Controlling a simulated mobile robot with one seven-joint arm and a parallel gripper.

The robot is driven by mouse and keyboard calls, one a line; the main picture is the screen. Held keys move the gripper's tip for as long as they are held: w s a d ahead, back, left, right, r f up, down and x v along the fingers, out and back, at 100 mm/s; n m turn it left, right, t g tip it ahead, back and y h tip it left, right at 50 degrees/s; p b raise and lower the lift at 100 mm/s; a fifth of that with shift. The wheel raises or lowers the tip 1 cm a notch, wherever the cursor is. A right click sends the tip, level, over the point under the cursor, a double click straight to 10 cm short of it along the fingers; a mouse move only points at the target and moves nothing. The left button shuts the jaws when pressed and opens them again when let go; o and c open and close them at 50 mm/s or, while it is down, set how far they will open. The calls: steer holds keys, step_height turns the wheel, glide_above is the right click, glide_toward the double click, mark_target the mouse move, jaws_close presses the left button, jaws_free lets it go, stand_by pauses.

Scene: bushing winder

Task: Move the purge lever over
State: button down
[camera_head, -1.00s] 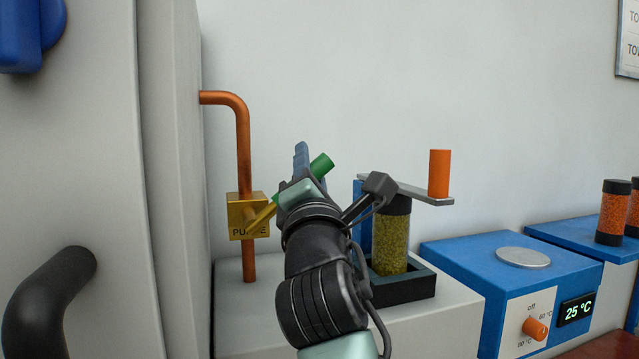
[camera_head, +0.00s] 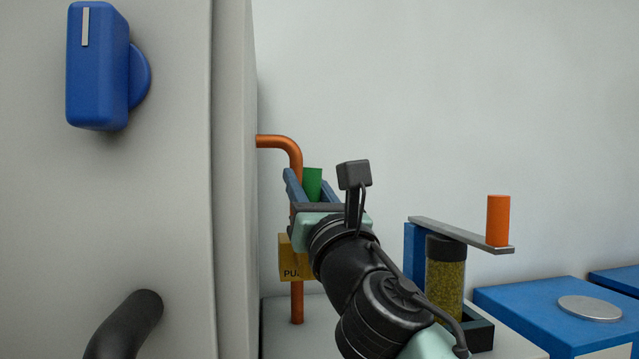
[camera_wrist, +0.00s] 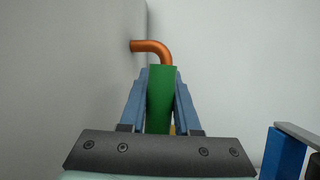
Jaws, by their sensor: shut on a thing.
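The purge lever's green grip (camera_head: 312,182) stands roughly upright in front of the copper pipe (camera_head: 297,302). Its yellow valve block (camera_head: 288,262), with lettering partly covered, sits on the pipe below. My gripper (camera_head: 306,180) is shut on the green grip, with one blue finger on each side. In the wrist view the green grip (camera_wrist: 160,98) rises between the two fingers of my gripper (camera_wrist: 161,78), and the bend of the copper pipe (camera_wrist: 155,47) shows behind it. The lower lever rod is hidden behind my gripper.
A grey cabinet with a blue knob (camera_head: 98,65) and a black handle (camera_head: 130,320) stands close on the left. To the right are a metal crank arm with an orange handle (camera_head: 498,220), a jar (camera_head: 445,280) and a blue hotplate box (camera_head: 530,295).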

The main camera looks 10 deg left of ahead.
steer(key=shift+s+a+n+g+y, duration=0.15)
steer(key=shift+a+n+g+y, duration=0.15)
steer(key=shift+a+n+y, duration=0.3)
steer(key=shift+d, duration=0.15)
steer(key=c, duration=0.6)
jaws_free()
steer(key=b+v, duration=0.6)
steer(key=v, duration=0.7)
steer(key=shift+r+b, duration=0.1)
steer(key=shift+b, duration=0.2)
